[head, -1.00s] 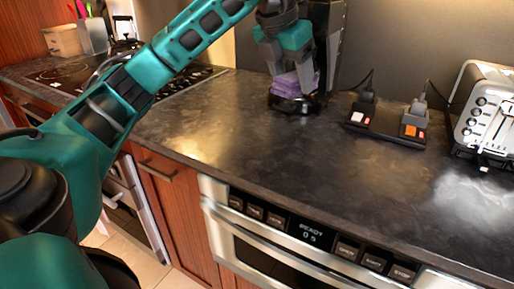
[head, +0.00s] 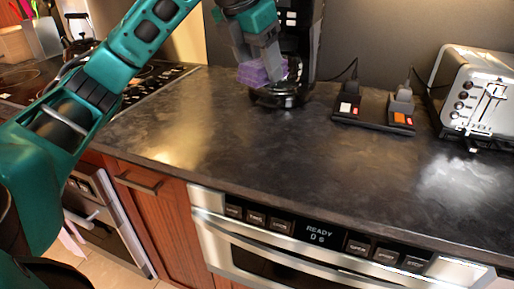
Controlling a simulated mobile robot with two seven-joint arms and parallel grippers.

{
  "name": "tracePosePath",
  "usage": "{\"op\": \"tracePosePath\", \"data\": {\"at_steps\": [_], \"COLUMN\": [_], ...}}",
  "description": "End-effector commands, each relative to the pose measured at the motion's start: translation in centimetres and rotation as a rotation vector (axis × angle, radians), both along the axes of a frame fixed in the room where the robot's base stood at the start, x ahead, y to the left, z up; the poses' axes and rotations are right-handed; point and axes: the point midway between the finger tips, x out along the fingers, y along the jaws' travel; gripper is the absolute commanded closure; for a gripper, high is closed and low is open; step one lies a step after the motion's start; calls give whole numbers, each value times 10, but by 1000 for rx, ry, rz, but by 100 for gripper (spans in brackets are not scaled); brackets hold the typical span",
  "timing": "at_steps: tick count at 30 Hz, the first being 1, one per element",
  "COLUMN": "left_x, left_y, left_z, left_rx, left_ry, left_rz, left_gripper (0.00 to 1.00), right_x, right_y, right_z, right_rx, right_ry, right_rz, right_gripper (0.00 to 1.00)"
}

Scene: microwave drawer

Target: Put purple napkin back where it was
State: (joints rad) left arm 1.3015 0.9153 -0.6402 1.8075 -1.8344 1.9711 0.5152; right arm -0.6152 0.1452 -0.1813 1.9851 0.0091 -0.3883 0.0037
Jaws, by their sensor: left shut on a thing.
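The purple napkin (head: 255,73) is a folded block at the top middle of the head view. My left gripper (head: 264,66) is shut on it and holds it in front of the black coffee machine (head: 298,40). The napkin is at the left side of the machine's dark round base (head: 283,95); I cannot tell whether they touch. The gripper fingers hide part of the napkin. My right gripper is not in view.
A black power strip (head: 372,112) with plugs and a silver toaster (head: 476,92) stand to the right. A cooktop (head: 150,88) is at the left. The microwave drawer (head: 300,250) sits below the counter. The middle of the dark counter (head: 250,150) is clear.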

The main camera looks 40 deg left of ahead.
Motion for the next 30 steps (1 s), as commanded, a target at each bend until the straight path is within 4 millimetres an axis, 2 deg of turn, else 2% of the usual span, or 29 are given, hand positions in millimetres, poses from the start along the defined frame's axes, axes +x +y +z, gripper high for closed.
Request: {"op": "tracePosePath", "data": {"at_steps": [1,3,12,15,22,27,30], "left_x": [-1,-1,-1,-1,0,-1,0], "left_y": [1,1,1,1,1,0,0], "left_z": [-20,-39,-113,-126,-142,-169,-177], "left_rx": [3,3,2,1,1,1,1], "left_ry": [7,6,4,3,2,3,1], "left_rz": [1,1,2,1,1,1,1], "left_gripper": [66,66,66,66,66,66,66], "right_x": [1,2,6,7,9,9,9], "right_y": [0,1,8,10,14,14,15], "right_z": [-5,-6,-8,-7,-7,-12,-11], "right_rx": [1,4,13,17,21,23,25], "right_ry": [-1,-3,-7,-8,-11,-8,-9], "right_rz": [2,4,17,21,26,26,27], "right_gripper": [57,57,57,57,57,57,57]}}
